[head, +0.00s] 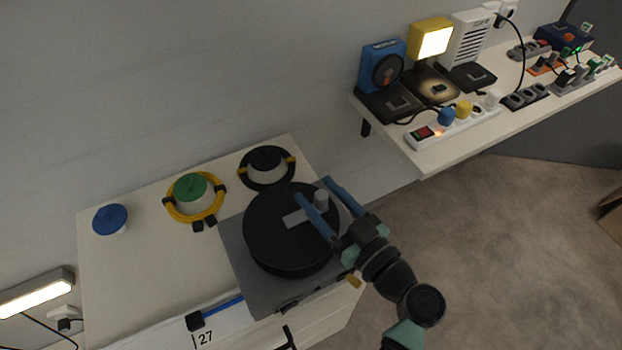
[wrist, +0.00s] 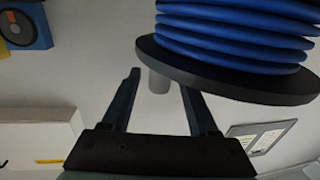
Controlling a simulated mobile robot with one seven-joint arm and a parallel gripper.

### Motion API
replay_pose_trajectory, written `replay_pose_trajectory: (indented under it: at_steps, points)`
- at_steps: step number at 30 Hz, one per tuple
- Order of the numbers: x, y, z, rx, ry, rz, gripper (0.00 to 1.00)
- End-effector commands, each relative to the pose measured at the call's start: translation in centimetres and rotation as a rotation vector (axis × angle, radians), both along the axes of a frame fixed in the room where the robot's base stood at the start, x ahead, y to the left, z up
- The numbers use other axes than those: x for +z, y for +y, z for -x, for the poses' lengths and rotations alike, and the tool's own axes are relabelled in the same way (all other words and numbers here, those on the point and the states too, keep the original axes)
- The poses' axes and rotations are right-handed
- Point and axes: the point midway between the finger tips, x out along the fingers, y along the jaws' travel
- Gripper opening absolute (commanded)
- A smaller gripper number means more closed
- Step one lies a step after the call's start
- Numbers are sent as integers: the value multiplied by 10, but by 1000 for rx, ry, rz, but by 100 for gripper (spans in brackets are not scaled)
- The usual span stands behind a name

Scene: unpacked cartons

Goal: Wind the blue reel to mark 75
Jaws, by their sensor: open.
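The blue reel (head: 285,250) shows from above as a big black drum on a grey base plate. In the wrist view, blue cable (wrist: 240,28) is wound in several turns above its black flange (wrist: 225,80). A grey upright crank knob (head: 321,201) stands near the drum's edge on a light crank arm (head: 295,217). My gripper (head: 315,189) is open, its blue fingers on either side of the knob. The knob also shows between the fingers in the wrist view (wrist: 158,82); contact cannot be told. Blue cable runs to a black plug (head: 195,321) beside the mark 27 (head: 206,338).
A green-topped reel with yellow cable (head: 193,195), a black-topped reel (head: 266,166) and a blue-topped round piece (head: 110,218) stand on the table (head: 150,265). A shelf (head: 440,158) at upper right holds devices and power strips. A lit lamp (head: 35,294) is at lower left.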

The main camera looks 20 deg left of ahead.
Motion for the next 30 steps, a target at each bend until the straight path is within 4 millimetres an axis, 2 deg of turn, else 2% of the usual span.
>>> replay_pose_trajectory:
  at_steps: [3, 6, 17, 27, 30]
  points:
    - [1, 15, -8, 3, 0, 0, 60]
    - [0, 22, -12, 1, 1, 0, 60]
    - [0, 27, -15, -1, 1, 0, 60]
    - [0, 26, -15, -1, 1, 0, 1]
    - [0, 26, -15, -1, 1, 0, 0]
